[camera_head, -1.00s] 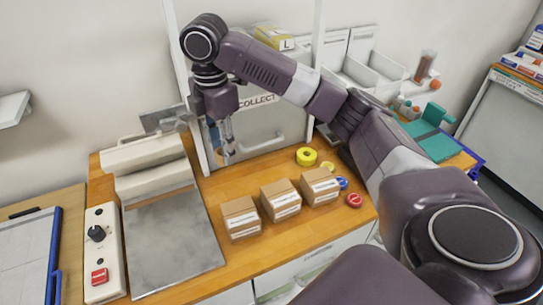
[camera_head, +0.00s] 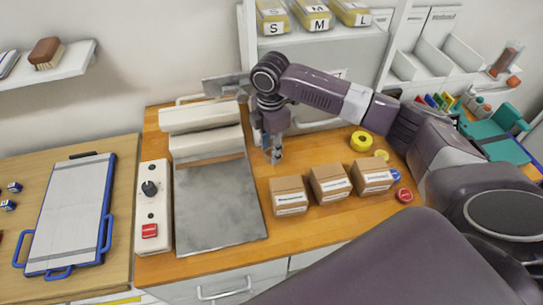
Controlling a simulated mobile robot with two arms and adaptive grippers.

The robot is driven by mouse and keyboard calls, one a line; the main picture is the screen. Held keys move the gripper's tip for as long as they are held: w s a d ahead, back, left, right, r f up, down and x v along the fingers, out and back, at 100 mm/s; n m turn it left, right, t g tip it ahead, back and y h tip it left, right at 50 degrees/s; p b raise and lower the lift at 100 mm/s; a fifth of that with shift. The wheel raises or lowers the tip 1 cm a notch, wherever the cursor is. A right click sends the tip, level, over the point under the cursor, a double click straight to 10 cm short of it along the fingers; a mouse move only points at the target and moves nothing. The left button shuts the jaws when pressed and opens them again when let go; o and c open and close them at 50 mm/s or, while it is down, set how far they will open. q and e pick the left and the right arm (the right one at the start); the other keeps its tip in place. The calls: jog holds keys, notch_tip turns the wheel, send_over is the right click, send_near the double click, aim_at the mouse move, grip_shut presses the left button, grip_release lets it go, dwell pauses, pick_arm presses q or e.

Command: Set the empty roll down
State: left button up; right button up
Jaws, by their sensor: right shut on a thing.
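My right gripper (camera_head: 275,152) points down over the wooden counter, just right of the grey-plated machine and behind the cardboard boxes. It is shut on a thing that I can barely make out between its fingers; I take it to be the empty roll. I cannot tell whether it touches the counter. My left gripper is not in view.
The machine's grey plate (camera_head: 215,205) and white rollers (camera_head: 200,116) lie left of the gripper. Several boxes (camera_head: 330,184) stand in front and right, with a yellow tape roll (camera_head: 361,141) behind them. A narrow strip of bare counter (camera_head: 262,190) lies between plate and boxes.

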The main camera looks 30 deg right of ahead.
jog(key=shift+s+f, duration=0.1)
jog(key=shift+f, duration=0.55)
notch_tip(320, 180, down, 3)
jog(key=shift+r+p, duration=0.2)
jog(key=shift+p, duration=0.3)
jog(key=shift+f, duration=0.35)
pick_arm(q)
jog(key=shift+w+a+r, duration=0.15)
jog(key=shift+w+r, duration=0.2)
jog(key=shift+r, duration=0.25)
pick_arm(e)
jog(key=shift+f, duration=0.2)
jog(key=o, duration=0.7)
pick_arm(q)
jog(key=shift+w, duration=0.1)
pick_arm(e)
jog(key=shift+o, duration=0.2)
jog(key=shift+r, duration=0.1)
pick_arm(q)
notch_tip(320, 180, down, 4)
jog(key=b, duration=0.3)
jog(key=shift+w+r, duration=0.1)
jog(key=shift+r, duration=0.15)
pick_arm(e)
notch_tip(320, 180, up, 12)
